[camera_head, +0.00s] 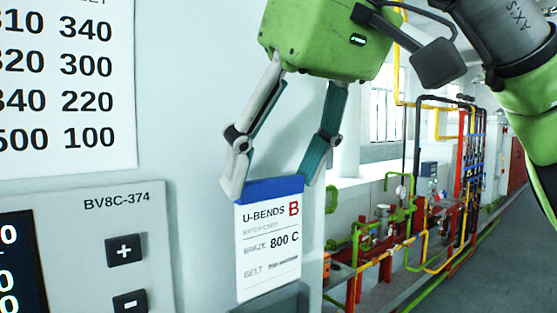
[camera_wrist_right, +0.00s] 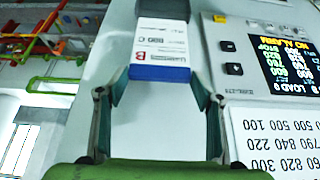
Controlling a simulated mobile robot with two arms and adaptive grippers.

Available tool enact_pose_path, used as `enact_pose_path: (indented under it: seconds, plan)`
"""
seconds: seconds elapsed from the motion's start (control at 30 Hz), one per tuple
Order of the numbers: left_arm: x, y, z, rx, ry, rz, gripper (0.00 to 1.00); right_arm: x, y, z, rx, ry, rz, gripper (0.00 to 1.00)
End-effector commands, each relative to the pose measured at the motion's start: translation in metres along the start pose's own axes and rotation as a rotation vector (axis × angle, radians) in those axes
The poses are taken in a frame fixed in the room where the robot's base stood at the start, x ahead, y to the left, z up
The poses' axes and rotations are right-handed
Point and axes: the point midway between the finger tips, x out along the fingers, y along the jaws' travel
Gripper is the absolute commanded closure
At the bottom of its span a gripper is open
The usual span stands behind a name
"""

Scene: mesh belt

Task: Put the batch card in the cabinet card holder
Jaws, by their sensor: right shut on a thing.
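The batch card (camera_head: 268,240) is white with a blue top band and reads "U-BENDS B" and "800 C". My right gripper (camera_head: 272,187) is shut on the card's blue top band, with one finger at each side edge. The card hangs upright in front of the pale cabinet face. In the right wrist view the card (camera_wrist_right: 160,45) appears upside down beyond the fingertips (camera_wrist_right: 156,88). A dark grey holder-like piece (camera_head: 290,303) shows at the card's lower edge, partly hidden behind it. My left gripper is out of view.
A control panel (camera_head: 100,225) with plus and minus buttons and a display is left of the card. A printed number sheet (camera_head: 65,85) is above it. Right of the cabinet edge are green, yellow and red pipes (camera_head: 420,230) and open floor.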

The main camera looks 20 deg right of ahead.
Motion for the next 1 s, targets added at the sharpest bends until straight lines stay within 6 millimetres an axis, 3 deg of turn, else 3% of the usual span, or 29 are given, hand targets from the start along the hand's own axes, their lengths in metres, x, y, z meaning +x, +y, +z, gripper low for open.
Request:
enact_pose_path:
  seconds: [1.0]
  plan:
    - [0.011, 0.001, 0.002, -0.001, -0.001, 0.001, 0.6, 0.017, 0.0, 0.01, 0.0, 0.0, 0.0, 0.64]
